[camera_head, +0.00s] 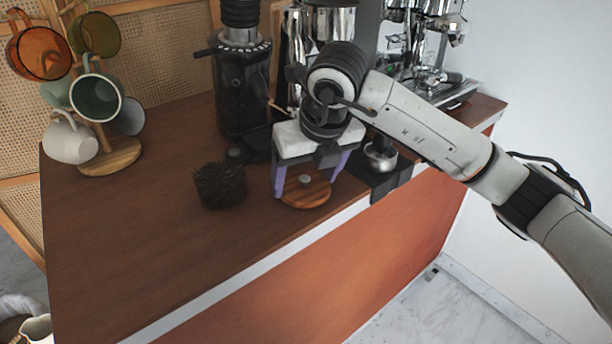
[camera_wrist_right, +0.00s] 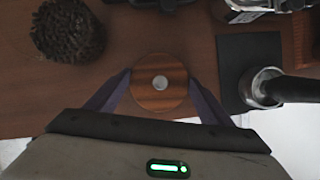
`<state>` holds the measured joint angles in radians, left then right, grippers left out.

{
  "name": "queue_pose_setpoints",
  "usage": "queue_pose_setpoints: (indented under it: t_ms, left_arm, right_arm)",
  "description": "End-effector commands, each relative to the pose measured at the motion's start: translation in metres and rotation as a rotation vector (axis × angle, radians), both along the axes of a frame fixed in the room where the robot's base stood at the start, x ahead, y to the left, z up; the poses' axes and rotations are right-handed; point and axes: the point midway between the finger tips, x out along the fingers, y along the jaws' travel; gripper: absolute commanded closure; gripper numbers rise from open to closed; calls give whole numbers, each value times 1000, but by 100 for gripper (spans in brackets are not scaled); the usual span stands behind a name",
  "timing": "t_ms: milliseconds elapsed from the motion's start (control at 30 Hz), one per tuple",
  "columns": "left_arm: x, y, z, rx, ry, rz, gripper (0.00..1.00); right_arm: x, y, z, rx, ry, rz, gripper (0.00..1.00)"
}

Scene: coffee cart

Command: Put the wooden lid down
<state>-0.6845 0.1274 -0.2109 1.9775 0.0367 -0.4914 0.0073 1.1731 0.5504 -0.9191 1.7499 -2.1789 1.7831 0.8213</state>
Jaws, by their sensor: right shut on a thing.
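The wooden lid (camera_head: 308,194) is a round, reddish-brown disc with a small grey knob in its middle. My right gripper (camera_head: 308,190) points down over it, with one purple finger on each side. In the right wrist view the lid (camera_wrist_right: 160,101) sits between the two fingertips (camera_wrist_right: 160,88), which are shut on its rim. The lid is level and low over the counter, near its front edge; I cannot tell whether it touches the wood. My left gripper is not in view.
A dark, rough-textured round jar (camera_head: 221,186) stands left of the lid. A metal portafilter (camera_head: 380,156) rests at a black mat (camera_head: 385,182) to the right. A black grinder (camera_head: 243,95) stands behind, a mug tree (camera_head: 112,157) at left. The counter's front left (camera_head: 130,240) is clear.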

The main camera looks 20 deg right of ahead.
Motion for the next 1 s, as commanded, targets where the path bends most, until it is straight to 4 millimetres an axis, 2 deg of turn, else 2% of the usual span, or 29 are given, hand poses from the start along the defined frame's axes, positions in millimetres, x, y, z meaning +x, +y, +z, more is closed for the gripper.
queue_pose_setpoints:
  t_ms: [167,200,300,667,767,1000]
  left_arm:
    - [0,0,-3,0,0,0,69]
    - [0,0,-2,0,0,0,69]
    - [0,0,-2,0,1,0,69]
    - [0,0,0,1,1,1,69]
    - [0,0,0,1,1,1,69]
    - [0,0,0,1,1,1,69]
  right_arm:
    - [0,0,-2,-1,0,0,47]
    - [0,0,-2,-1,1,0,22]
    - [0,0,-2,-1,1,0,7]
    - [0,0,3,0,0,0,7]
    - [-4,-1,14,-1,-2,0,7]
    - [-24,-3,61,-1,-5,1,7]
